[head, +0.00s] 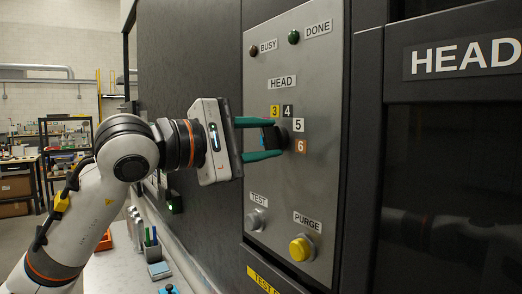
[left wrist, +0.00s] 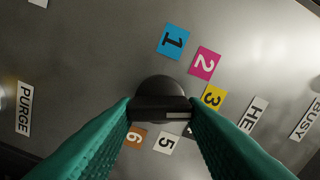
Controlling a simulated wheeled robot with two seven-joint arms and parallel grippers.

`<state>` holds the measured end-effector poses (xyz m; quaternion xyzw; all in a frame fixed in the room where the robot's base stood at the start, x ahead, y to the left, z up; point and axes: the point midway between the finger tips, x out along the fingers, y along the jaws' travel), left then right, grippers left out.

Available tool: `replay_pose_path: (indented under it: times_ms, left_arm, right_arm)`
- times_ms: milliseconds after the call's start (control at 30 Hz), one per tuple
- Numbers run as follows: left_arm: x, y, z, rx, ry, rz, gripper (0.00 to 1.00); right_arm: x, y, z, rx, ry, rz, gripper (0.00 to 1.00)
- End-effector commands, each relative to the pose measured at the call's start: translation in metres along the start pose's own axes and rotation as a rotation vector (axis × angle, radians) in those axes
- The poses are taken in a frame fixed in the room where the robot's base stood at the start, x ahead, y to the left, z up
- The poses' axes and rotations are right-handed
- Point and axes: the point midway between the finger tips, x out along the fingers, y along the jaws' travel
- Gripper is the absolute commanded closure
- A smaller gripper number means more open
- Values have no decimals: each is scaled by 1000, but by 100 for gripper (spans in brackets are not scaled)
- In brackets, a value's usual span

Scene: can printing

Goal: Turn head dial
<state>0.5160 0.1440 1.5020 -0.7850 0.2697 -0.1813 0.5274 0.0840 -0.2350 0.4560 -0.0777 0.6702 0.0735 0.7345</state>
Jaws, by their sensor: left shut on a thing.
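The black head dial (head: 283,138) sits on a grey metal panel under the HEAD label (head: 282,83). My left gripper (head: 270,138) reaches it from the left, and its green fingers are shut on the dial's bar handle. In the left wrist view the round dial base (left wrist: 160,88) shows behind the bar, which lies between the fingertips (left wrist: 160,110). A pale mark is on the bar's right half. Number tags surround the dial: blue 1 (left wrist: 172,41), magenta 2 (left wrist: 205,63), yellow 3 (left wrist: 211,98), white 5 (left wrist: 166,141) and orange 6 (left wrist: 135,137). My right gripper is not in view.
Above the dial are a dark BUSY lamp (head: 254,51) and a green DONE lamp (head: 293,37). Below are a TEST button (head: 256,220) and a yellow PURGE button (head: 301,248). A dark glass door (head: 455,190) is at right. A counter with pens stands below left.

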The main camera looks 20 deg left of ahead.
Motion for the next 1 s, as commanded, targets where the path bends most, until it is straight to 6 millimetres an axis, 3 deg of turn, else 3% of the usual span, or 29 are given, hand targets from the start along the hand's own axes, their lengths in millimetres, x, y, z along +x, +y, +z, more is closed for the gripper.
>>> replay_pose_path:
  times_ms: [400,1000]
  left_arm:
    - [0,3,1,395,0,-1,85]
    - [0,5,2,964,1,1,85]
  right_arm:
    - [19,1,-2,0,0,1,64]
    - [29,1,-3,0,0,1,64]
